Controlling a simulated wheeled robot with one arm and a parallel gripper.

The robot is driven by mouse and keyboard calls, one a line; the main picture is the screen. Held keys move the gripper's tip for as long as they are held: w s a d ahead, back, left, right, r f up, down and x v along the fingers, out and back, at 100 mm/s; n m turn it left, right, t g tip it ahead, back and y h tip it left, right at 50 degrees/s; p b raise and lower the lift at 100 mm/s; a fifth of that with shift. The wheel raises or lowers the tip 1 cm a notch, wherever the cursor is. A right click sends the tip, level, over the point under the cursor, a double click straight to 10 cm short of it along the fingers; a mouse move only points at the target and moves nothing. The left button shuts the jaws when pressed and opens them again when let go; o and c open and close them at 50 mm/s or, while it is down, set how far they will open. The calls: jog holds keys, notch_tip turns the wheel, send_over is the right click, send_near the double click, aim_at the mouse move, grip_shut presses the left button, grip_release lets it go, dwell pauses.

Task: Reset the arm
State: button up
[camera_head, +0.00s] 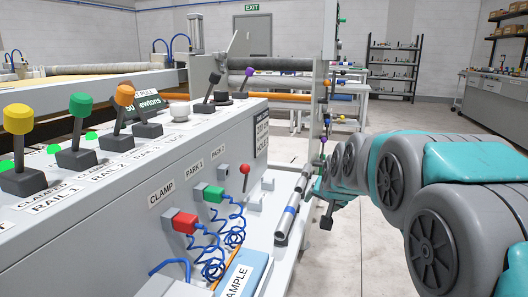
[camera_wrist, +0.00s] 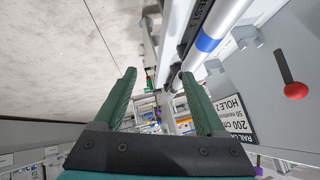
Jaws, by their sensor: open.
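My arm reaches in from the right in the head view. My gripper (camera_head: 328,200) is at its far end, beside the right side of the grey control console (camera_head: 90,215). In the wrist view my gripper (camera_wrist: 165,95) shows two green fingers well apart, with nothing between them. A grey bar with a blue band (camera_wrist: 207,42) runs past the right finger. The bar also shows in the head view (camera_head: 287,217), lying just left of my gripper. I cannot tell whether a finger touches it.
Levers with yellow (camera_head: 18,118), green (camera_head: 80,104) and orange (camera_head: 125,95) knobs stand on the console. Red (camera_head: 184,222) and green (camera_head: 213,194) plugs with coiled blue cables are on its side. A red-knobbed lever (camera_head: 245,170) juts out. Open floor (camera_head: 345,260) lies below my arm.

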jog(key=s+f+n+g, duration=0.1)
jog(key=s+f+g, duration=0.2)
jog(key=s, duration=1.1)
jog(key=s+f+n+g+p, duration=0.1)
jog(key=s+f+g, duration=0.3)
jog(key=s, duration=1.1)
jog(key=s+f+n+g+p, duration=0.1)
jog(key=s+f+n+g, duration=0.1)
jog(key=s, duration=1.2)
jog(key=shift+s+f+n+g, duration=0.35)
jog(key=shift+f+n+g, duration=0.05)
jog(key=shift+f+g, duration=0.45)
